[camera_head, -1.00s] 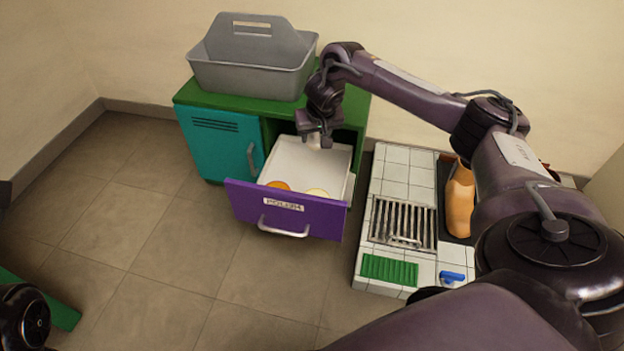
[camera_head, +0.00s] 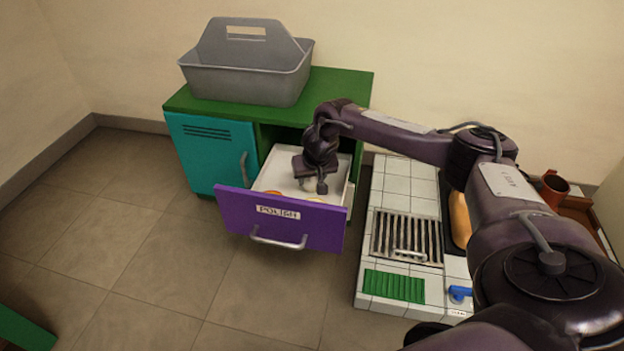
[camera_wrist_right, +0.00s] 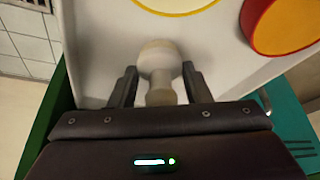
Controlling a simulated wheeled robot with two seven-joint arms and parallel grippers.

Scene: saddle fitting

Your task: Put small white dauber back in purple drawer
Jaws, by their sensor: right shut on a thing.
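The purple drawer (camera_head: 281,220) is pulled open from the green cabinet, with a label reading POLISH on its front. My right gripper (camera_head: 310,187) is low over the inside of the drawer in the head view. In the right wrist view, my right gripper (camera_wrist_right: 158,88) is shut on the small white dauber (camera_wrist_right: 160,60), whose rounded end points away from the palm above the white drawer floor. In the head view I cannot make the dauber out clearly at the gripper. My left gripper does not show in the head view.
A red-rimmed yellow tin (camera_wrist_right: 285,22) and a pale yellow round tin (camera_wrist_right: 180,3) lie in the drawer. A grey caddy (camera_head: 247,70) stands on the green cabinet top (camera_head: 340,88). A white tiled unit (camera_head: 405,185) with a grate stands right of the drawer.

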